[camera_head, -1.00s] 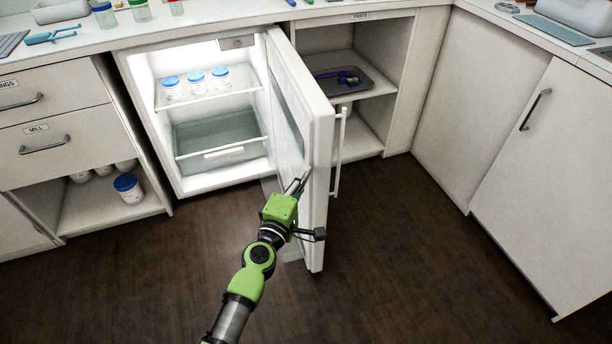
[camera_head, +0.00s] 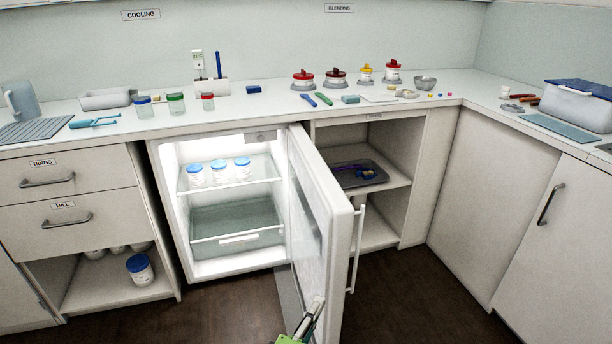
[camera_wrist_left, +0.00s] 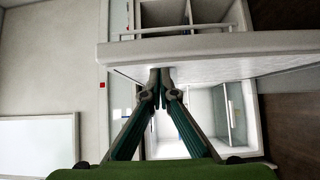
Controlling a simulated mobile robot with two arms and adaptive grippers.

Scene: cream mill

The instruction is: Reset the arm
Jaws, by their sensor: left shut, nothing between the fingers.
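My left gripper (camera_head: 318,304) shows at the bottom edge of the head view, in front of the inner face of the open fridge door (camera_head: 325,215). In the left wrist view its fingers (camera_wrist_left: 160,74) are together with nothing between them. The fingertips overlap the door's edge (camera_wrist_left: 215,48) in that view; I cannot tell whether they touch it. Most of my left arm is below the head view's frame. My right gripper is in neither view.
The lit fridge (camera_head: 233,265) stands open, with several blue-lidded jars (camera_head: 220,172) on its shelf. A cabinet with a grey tray (camera_head: 350,174) is right of it. The counter (camera_head: 250,112) holds jars and tools. The dark floor (camera_head: 420,300) is clear at right.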

